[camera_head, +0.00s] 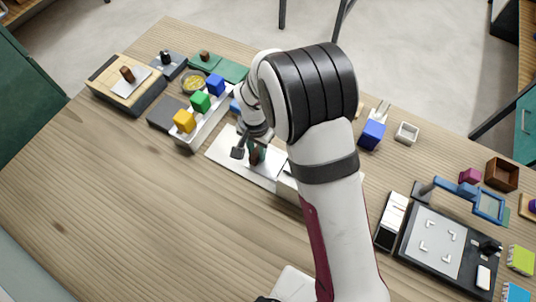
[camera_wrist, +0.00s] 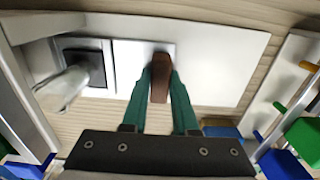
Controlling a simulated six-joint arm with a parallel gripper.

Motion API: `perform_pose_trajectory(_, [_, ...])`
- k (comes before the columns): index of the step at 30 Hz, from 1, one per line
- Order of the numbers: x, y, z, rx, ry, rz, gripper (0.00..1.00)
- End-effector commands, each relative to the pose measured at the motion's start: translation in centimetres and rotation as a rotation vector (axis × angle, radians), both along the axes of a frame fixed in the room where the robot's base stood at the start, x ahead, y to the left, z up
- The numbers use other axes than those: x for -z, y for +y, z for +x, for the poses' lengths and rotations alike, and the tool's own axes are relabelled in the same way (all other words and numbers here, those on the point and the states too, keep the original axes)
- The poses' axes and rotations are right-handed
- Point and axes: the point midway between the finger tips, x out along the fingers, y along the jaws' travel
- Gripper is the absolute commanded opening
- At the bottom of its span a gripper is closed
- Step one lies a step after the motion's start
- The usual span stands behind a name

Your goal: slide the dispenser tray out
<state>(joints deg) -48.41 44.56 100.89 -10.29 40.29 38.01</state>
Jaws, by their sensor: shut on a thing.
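The dispenser tray, a flat white plate (camera_head: 226,149), lies on the wooden table left of a low white housing (camera_head: 287,186). It also fills the upper part of the wrist view (camera_wrist: 225,60). A brown upright handle (camera_wrist: 160,78) stands on the plate. My gripper (camera_head: 256,154) is at the handle, and its green fingers (camera_wrist: 160,90) are closed on both sides of it. A dark square recess (camera_wrist: 88,62) shows in the plate left of the handle. A pale, glassy rod-like shape (camera_wrist: 62,90) lies partly over it. My arm hides part of the housing.
A white rack with yellow (camera_head: 184,121), green (camera_head: 200,102) and blue (camera_head: 215,84) blocks stands left of the plate. The table's front left is clear.

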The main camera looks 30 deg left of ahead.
Motion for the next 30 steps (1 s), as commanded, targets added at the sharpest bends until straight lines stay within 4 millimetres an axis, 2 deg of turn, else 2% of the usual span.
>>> perform_pose_trajectory(1, [0.0,1.6,0.1,-0.006,-0.005,0.004,0.0])
perform_pose_trajectory(6, [0.0,6.5,0.1,-0.005,-0.005,0.003,0.0])
perform_pose_trajectory(12, [0.0,10.2,0.1,-0.004,-0.005,0.003,0.0])
perform_pose_trajectory(16, [0.0,11.0,0.0,-0.002,-0.004,0.002,0.0])
perform_pose_trajectory(24, [0.0,11.1,0.0,-0.002,-0.004,0.002,0.0])
perform_pose_trajectory(25, [0.0,11.1,0.0,-0.002,-0.004,0.002,0.31])
perform_pose_trajectory(29, [0.0,11.0,0.0,-0.002,-0.004,0.002,0.54])
perform_pose_trajectory(30, [0.0,11.0,0.0,-0.002,-0.004,0.002,0.57])
